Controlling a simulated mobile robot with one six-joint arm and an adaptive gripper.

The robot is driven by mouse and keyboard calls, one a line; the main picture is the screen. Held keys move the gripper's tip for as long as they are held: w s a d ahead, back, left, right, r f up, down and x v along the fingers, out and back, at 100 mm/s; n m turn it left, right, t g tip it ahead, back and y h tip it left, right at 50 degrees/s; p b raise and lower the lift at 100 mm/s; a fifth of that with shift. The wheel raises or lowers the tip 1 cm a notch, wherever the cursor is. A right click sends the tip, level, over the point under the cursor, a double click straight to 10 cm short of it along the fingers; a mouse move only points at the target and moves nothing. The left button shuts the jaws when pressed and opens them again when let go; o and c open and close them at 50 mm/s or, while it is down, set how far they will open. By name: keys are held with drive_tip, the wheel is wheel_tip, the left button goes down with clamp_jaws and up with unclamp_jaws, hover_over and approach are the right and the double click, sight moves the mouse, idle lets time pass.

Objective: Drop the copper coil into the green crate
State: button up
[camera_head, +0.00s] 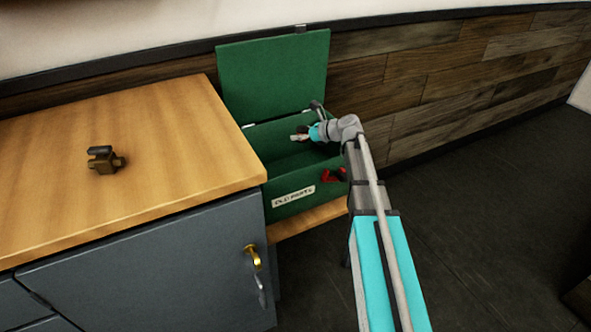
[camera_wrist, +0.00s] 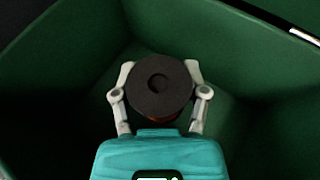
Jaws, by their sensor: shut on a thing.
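The green crate (camera_head: 325,187) stands with its lid raised against the wall and bears an "OLD PARTS" label on its front. My gripper (camera_head: 299,137) is at the crate's opening. In the wrist view, my gripper (camera_wrist: 160,85) is shut on the copper coil (camera_wrist: 158,88), which shows as a round dark end cap with a thin reddish-brown edge below it. The crate's green walls (camera_wrist: 75,60) surround the coil in that view. The coil's side is mostly hidden behind its cap. The crate floor below looks bare where it shows.
A wooden-topped cabinet (camera_head: 190,130) stands left of the crate, with a small brown and dark fitting (camera_head: 104,160) on it. A red latch (camera_head: 334,175) is on the crate's front. The raised lid (camera_head: 275,75) rises behind the opening. Open floor lies to the right.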

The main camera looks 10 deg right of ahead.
drive_tip(key=shift+f, duration=0.2)
drive_tip(key=o, duration=1.3)
drive_tip(key=shift+s, duration=0.15)
